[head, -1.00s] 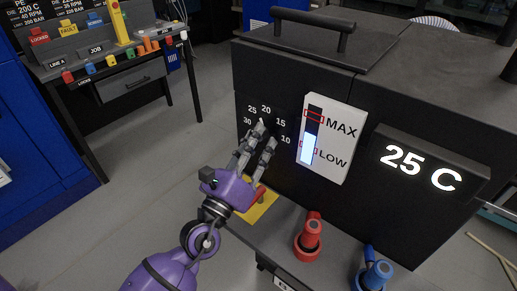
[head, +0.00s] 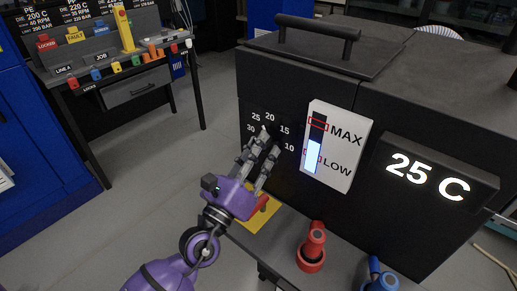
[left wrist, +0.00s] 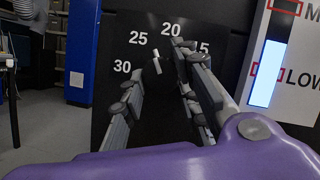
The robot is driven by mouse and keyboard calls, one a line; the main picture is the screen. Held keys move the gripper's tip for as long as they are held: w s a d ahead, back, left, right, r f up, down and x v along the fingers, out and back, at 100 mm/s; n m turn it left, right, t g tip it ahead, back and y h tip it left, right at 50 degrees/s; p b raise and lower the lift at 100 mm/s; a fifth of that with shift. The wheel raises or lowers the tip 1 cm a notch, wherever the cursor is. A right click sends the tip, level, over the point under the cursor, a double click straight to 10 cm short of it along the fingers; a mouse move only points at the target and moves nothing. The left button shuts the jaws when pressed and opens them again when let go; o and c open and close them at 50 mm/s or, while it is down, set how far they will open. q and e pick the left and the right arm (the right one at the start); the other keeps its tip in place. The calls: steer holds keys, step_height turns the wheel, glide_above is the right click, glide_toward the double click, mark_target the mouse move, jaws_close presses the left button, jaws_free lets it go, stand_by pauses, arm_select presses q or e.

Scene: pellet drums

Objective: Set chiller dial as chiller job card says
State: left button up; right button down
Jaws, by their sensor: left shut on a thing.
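The chiller (head: 300,88) is a dark box with a dial scale on its front, numbered from 10 to 30. The dial (left wrist: 157,64) shows in the left wrist view as a dark knob with a white mark, pointing up between 25 and 20. My left gripper (head: 268,138) is shut on the dial, its fingers on either side and hiding much of it. The chiller display (head: 428,175) reads 25 C. I cannot make out a chiller job card. My right gripper is not in view.
A level gauge (head: 337,147) marked MAX and LOW is right of the dial. A red valve (head: 313,248) and a blue valve (head: 378,278) stand below. A yellow plate (head: 262,216) lies under my gripper. A desk with coloured tags (head: 125,66) stands far left.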

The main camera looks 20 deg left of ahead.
arm_select(q)
steer(key=shift+a+f, duration=0.2)
steer(key=shift+a, duration=0.1)
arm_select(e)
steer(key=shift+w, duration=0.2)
arm_select(q)
steer(key=o, duration=0.9)
steer(key=shift+w, duration=0.1)
steer(key=shift+o, duration=0.3)
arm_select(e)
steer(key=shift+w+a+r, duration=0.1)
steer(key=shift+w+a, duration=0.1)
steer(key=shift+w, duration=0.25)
arm_select(q)
steer(key=shift+r, duration=0.1)
steer(key=v, duration=1.2)
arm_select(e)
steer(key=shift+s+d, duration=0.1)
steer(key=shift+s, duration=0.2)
